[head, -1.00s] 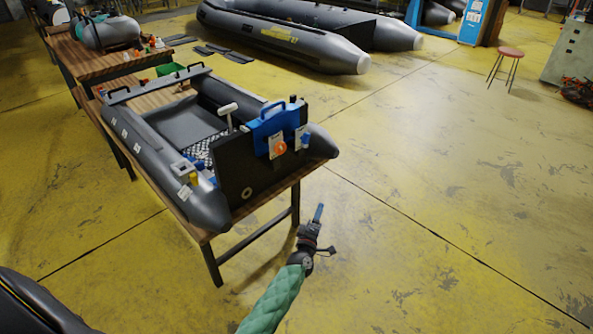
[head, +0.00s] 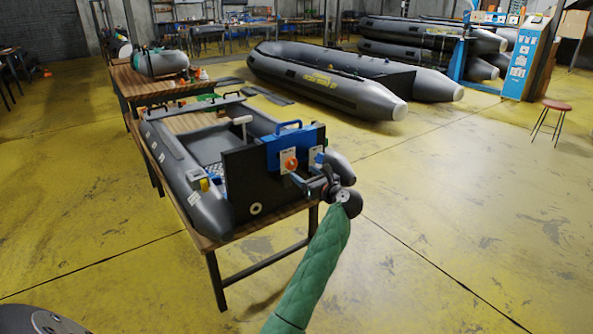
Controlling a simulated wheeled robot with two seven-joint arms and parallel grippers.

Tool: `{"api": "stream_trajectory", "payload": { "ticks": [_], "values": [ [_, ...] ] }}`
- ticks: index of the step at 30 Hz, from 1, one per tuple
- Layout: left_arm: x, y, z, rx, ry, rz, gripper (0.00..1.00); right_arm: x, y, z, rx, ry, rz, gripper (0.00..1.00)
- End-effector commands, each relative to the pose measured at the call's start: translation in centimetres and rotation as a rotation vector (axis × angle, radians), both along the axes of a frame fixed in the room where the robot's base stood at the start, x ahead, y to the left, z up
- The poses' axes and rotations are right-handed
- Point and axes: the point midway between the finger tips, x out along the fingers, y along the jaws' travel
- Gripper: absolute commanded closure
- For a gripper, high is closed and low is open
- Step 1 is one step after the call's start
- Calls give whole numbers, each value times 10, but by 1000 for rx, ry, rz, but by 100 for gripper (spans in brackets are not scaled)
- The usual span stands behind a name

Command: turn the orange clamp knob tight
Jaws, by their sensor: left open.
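The orange clamp knob (head: 291,163) sits on a white plate on the blue clamp bracket (head: 286,142), which is mounted on the dark transom board (head: 250,185) of a small grey inflatable boat (head: 205,205). My left gripper (head: 308,171), at the end of a green-sleeved arm, is open just right of the knob and slightly lower in the picture. It appears apart from the knob, but the exact gap in depth cannot be told. The gripper and wrist hide part of the bracket's right side. My right gripper is out of view.
The boat rests on a wooden table (head: 215,240). A second table with a grey object (head: 160,63) stands behind it. Large inflatable boats (head: 340,88) lie beyond, with a red stool (head: 557,105) at the right. The yellow floor right of my arm is clear.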

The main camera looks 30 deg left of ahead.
Motion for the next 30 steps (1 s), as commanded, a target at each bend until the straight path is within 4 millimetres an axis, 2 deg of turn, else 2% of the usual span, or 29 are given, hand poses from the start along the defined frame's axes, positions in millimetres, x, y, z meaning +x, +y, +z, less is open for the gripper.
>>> {"api": "stream_trajectory", "payload": {
  "ticks": [12, 18, 27, 30],
  "values": [
    [21, 50, 1, 5, 2, 0, 38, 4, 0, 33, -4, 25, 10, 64],
    [25, 60, 1, 4, 2, -1, 38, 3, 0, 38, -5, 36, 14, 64],
    [25, 61, 0, 4, 2, -1, 38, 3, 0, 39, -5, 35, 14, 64],
    [25, 61, 0, 4, 2, -1, 58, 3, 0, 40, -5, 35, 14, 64]
  ]
}}
